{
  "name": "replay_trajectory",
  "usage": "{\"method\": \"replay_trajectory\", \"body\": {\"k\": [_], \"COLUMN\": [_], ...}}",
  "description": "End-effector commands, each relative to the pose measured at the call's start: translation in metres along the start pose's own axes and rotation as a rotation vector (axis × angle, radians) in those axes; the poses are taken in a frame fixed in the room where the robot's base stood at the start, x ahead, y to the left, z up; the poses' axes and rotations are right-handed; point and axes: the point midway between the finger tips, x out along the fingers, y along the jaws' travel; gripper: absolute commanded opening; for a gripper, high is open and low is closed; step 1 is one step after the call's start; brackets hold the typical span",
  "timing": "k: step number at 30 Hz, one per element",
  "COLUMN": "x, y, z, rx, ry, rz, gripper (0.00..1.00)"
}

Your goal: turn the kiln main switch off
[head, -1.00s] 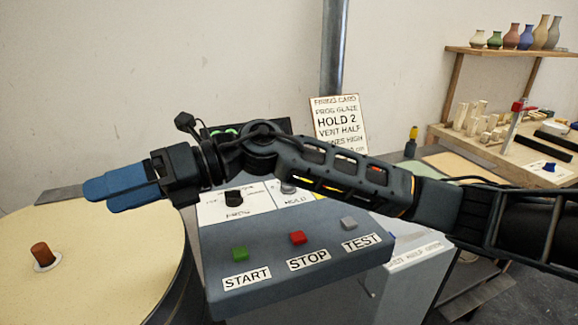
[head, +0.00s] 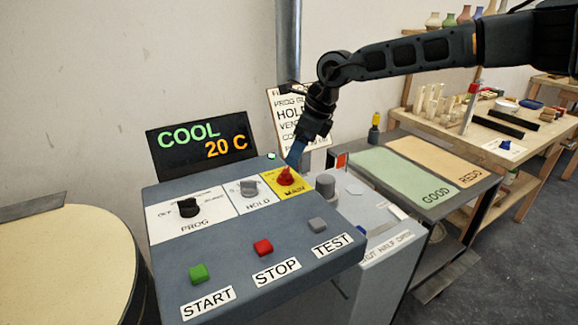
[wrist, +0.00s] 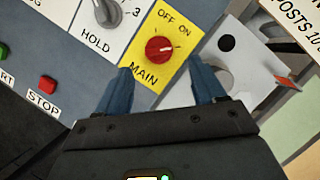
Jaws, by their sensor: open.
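The kiln main switch is a red knob (head: 286,176) on a yellow plate marked MAIN, at the right end of the control panel (head: 255,215). In the wrist view the red knob (wrist: 158,49) sits below the OFF and ON marks. A pale mark shows on its right side; I cannot tell its exact setting. My gripper (head: 294,156) is above the knob, pointing down at it. In the wrist view the blue fingers of my gripper (wrist: 164,80) are open and empty, with the knob ahead of the gap between them. I see no contact.
The grey HOLD knob (head: 249,188) and black PROG knob (head: 189,207) are to the left. START (head: 198,273), STOP (head: 263,247) and TEST (head: 317,225) buttons line the front. A display (head: 202,143) reads COOL 20 C. A grey cylinder (head: 325,186) stands right of the switch.

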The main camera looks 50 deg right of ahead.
Motion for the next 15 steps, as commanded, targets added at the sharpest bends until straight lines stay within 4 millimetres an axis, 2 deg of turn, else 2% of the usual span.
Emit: {"method": "replay_trajectory", "body": {"k": [9, 15], "x": [0.048, 0.062], "y": [0.001, 0.001], "z": [0.001, 0.001], "rx": [0.001, 0.001], "ry": [-0.001, -0.002], "rz": [0.003, 0.002], "gripper": [0.69, 0.69]}}
